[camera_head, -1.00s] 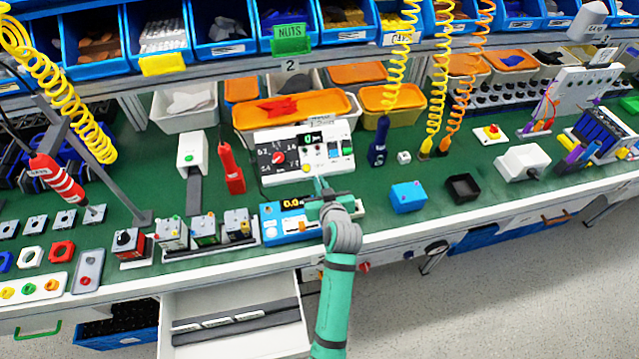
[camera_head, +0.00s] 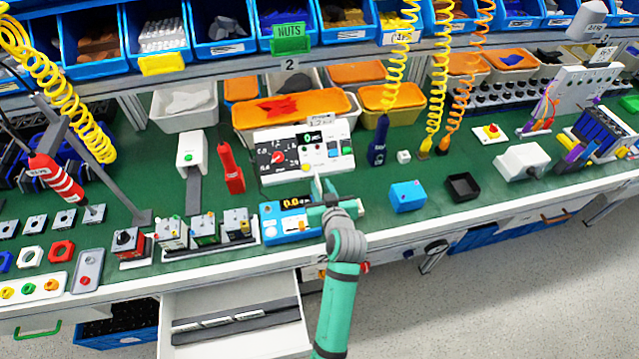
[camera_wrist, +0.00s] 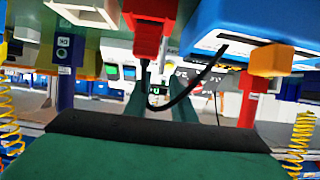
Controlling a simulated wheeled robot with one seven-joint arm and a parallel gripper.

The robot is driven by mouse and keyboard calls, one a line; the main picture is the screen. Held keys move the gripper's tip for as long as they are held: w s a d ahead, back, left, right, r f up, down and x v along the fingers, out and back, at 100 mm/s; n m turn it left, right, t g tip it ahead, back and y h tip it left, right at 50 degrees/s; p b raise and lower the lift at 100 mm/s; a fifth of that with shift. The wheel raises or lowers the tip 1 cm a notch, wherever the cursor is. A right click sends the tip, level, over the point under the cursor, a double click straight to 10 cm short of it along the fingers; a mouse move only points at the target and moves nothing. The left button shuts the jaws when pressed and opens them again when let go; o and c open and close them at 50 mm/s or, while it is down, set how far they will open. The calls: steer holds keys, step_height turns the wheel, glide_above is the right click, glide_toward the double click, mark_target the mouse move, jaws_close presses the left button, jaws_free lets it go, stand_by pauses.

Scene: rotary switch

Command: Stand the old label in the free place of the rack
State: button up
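My gripper (camera_head: 322,192) is in front of the control panel (camera_head: 282,176) with the red rotary knob (camera_head: 278,157), just above the blue meter (camera_head: 285,228). In the wrist view my two teal fingers (camera_wrist: 160,100) stand apart, with a small display showing between them; I see nothing clearly held. A pale upright piece shows at the fingertips in the head view; I cannot tell whether it is a finger or a label. A small white label (camera_head: 322,120) is at the panel's top edge. Dark strips with white labels (camera_head: 217,323) lie in the open drawer; I cannot tell which place is free.
The open drawer (camera_head: 230,344) juts out below the bench, left of my arm. A red tool (camera_head: 231,168) stands left of the panel. A blue box (camera_head: 407,196) and a black tray (camera_head: 463,187) are at the right. Orange bins (camera_head: 292,112) stand behind the panel.

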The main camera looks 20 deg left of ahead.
steer(key=v, duration=0.9)
steer(key=s+d+f+m+t+h, duration=0.1)
steer(key=s+d+f+m+h, duration=0.2)
steer(key=s+d+f, duration=0.35)
steer(key=s+d+f+m+t+h, duration=0.1)
steer(key=s+d+f+m+h, duration=0.2)
steer(key=s, duration=0.6)
steer(key=s+d+r+t, duration=0.1)
steer(key=s+d+r, duration=0.1)
steer(key=s, duration=0.7)
steer(key=s+d+r+t+h, duration=0.1)
steer(key=s+d+r, duration=0.2)
steer(key=s, duration=0.6)
steer(key=shift+d+r+m, duration=0.2)
steer(key=shift+d+m, duration=0.2)
steer(key=shift+d, duration=0.05)
steer(key=shift+o, duration=0.6)
steer(key=shift+s+r, duration=0.3)
steer(key=shift+s, duration=0.1)
